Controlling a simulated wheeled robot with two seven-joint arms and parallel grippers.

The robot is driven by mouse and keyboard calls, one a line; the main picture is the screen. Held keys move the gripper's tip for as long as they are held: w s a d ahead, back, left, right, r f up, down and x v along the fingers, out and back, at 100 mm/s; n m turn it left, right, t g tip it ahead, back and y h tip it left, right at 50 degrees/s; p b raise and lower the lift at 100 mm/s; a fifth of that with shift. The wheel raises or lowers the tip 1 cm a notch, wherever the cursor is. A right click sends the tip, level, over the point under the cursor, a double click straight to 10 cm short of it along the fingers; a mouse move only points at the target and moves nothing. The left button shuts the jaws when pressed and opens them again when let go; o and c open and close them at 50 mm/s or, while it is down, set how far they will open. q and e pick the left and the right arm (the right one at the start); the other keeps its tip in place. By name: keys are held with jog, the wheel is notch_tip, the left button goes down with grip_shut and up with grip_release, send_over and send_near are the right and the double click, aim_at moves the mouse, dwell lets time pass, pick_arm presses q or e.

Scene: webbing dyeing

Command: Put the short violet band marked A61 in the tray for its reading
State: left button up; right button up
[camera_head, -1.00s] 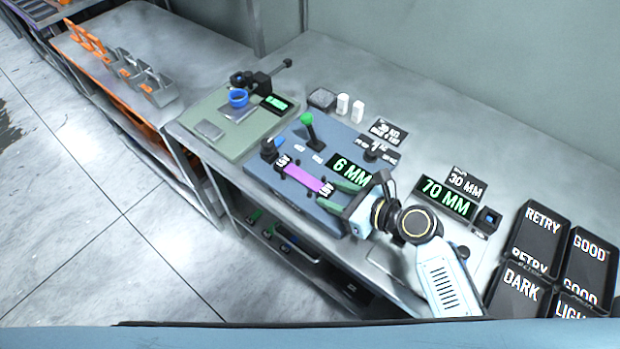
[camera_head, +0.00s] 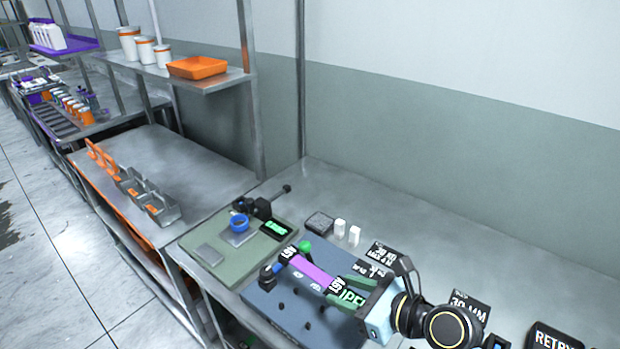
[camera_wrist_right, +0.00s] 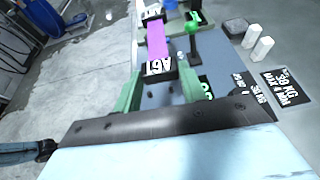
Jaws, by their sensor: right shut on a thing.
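The violet band (camera_head: 311,268) has a black end tag at each end; the near tag reads A61. My right gripper (camera_head: 346,290) is shut on the near tagged end, its green fingers on either side. The band stretches out from the fingers, seemingly above the blue-grey test plate (camera_head: 290,305). In the right wrist view the band (camera_wrist_right: 156,42) runs away from the gripper (camera_wrist_right: 158,76). A green-lit display on the plate is partly hidden by the fingers. The RETRY tray (camera_head: 553,338) is cut off at the lower right. My left gripper is not in view.
A green mat (camera_head: 212,272) with a blue ring (camera_head: 239,222) and small display lies left of the plate. A green-knobbed lever (camera_head: 305,247) is close to the band. Two white blocks (camera_head: 347,231) and black sign cards stand behind. The bench's back is clear.

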jog(key=d+r+m+t+h+b, duration=0.2)
jog(key=d+r+m+h+b, duration=0.1)
jog(key=d, duration=0.9)
jog(key=shift+r+m+t+h+b, duration=0.3)
jog(key=shift+r+m+b, duration=0.3)
jog(key=shift+r+b, duration=0.6)
jog(key=shift+d, duration=0.15)
